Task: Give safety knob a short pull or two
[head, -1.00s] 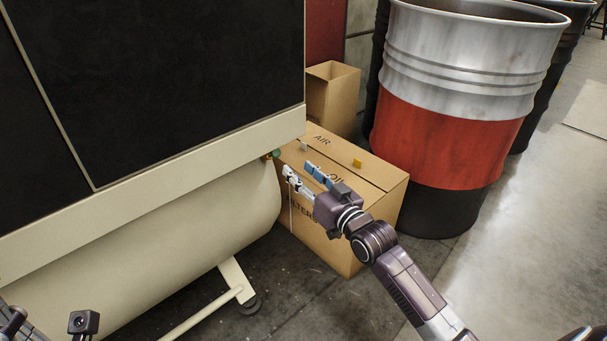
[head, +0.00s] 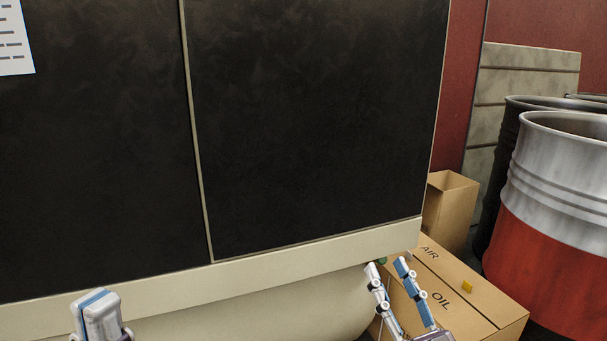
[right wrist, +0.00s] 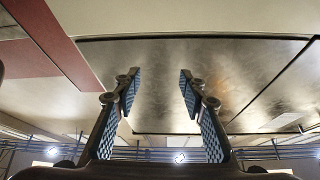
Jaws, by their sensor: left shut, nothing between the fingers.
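My left gripper (head: 97,305) is shut and empty at the bottom left, in front of the machine.
A cardboard box (head: 468,305) marked AIR and OIL stands behind and right of my right gripper. A smaller open box (head: 449,212) is behind it. A silver and red drum (head: 550,220) stands at the right. A beige tank (head: 300,308) lies under the machine.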

